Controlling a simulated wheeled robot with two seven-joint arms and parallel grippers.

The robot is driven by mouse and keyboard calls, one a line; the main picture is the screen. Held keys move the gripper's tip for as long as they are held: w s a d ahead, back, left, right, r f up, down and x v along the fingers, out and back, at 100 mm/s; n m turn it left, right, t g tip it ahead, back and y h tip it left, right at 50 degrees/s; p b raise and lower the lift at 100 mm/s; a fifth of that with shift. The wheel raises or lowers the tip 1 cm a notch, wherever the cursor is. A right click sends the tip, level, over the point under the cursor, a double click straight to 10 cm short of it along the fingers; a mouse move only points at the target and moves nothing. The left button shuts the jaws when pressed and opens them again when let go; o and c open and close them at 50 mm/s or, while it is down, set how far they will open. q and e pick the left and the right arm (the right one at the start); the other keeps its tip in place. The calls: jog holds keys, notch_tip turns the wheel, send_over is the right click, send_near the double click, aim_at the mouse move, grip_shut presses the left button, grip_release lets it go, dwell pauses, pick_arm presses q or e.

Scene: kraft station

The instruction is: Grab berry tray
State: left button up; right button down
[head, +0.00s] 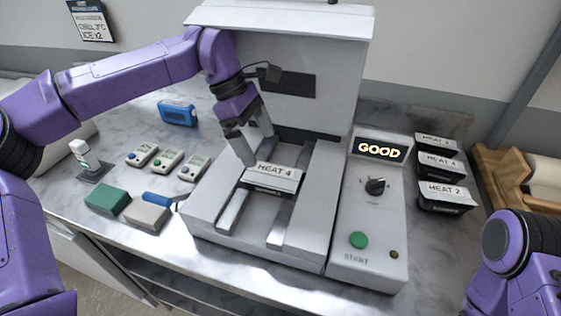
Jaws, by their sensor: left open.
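A black tray with a white lid marked "HEAT 4" (274,178) sits in the bed of the white sealing machine (215,196). A second line of text on its dark front side is too small to read surely, so I cannot tell whether it is the berry tray. My left gripper (258,152) points down just behind the tray's left rear edge. Its fingers are apart, and the nearer fingertip is very close to the lid; I cannot tell whether it touches. My right gripper is out of view; only my right arm shows at the lower right.
The machine's panel shows "GOOD" (380,150), a dial (376,187) and a green START button (358,240). Small labelled devices (167,160), a green block (107,200) and a blue box (178,112) lie left.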

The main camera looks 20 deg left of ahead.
aim_at(271, 175)
pick_arm(q)
jog(key=f, duration=0.1)
jog(key=s+d+f, duration=0.1)
jog(key=s+f, duration=0.1)
jog(key=shift+d+f, duration=0.35)
jog(key=shift+f, duration=0.05)
jog(key=f, duration=0.1)
jog(key=d+f+p, duration=0.1)
jog(key=f, duration=0.1)
jog(key=w+f+p, duration=0.1)
jog(key=f, duration=0.1)
jog(key=shift+d+f, duration=0.1)
jog(key=shift+d, duration=0.25)
jog(key=shift+s+d+f, duration=0.1)
jog(key=shift+s, duration=0.05)
jog(key=c, duration=1)
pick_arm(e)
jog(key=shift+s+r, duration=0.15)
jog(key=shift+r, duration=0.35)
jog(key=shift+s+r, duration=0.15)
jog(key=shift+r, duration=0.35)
